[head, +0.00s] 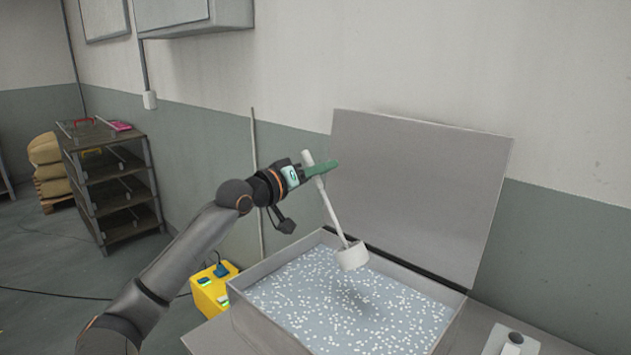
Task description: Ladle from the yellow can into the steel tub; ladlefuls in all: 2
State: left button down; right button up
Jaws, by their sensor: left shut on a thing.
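My left gripper (315,171) is shut on the upper handle of a white ladle (331,213). The handle slopes down to the right. The ladle's cup (352,257) hangs over the steel tub (268,324), near its back wall, and appears slightly tilted. I cannot see into the cup. The tub is open, with its lid raised behind it, and holds grey-blue liquid dotted with white specks. A yellow container (209,296), apparently the yellow can, stands left of the tub, with blue and green parts on it. Its contents are not visible. My right gripper is out of view.
The raised steel lid (421,190) stands behind the tub, in front of the wall. A dark shelf rack (112,185) and stacked sacks (50,165) are at the far left. A small panel with a dark knob (515,338) lies right of the tub.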

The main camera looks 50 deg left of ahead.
pick_arm(q)
jog(key=d+r+m+p, duration=0.4)
jog(key=d+r+m, duration=0.3)
jog(key=d+r, duration=0.2)
jog(key=shift+w+r, duration=0.2)
jog(key=shift+r, duration=0.5)
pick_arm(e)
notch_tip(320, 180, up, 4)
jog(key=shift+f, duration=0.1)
pick_arm(q)
jog(key=shift+d, duration=0.1)
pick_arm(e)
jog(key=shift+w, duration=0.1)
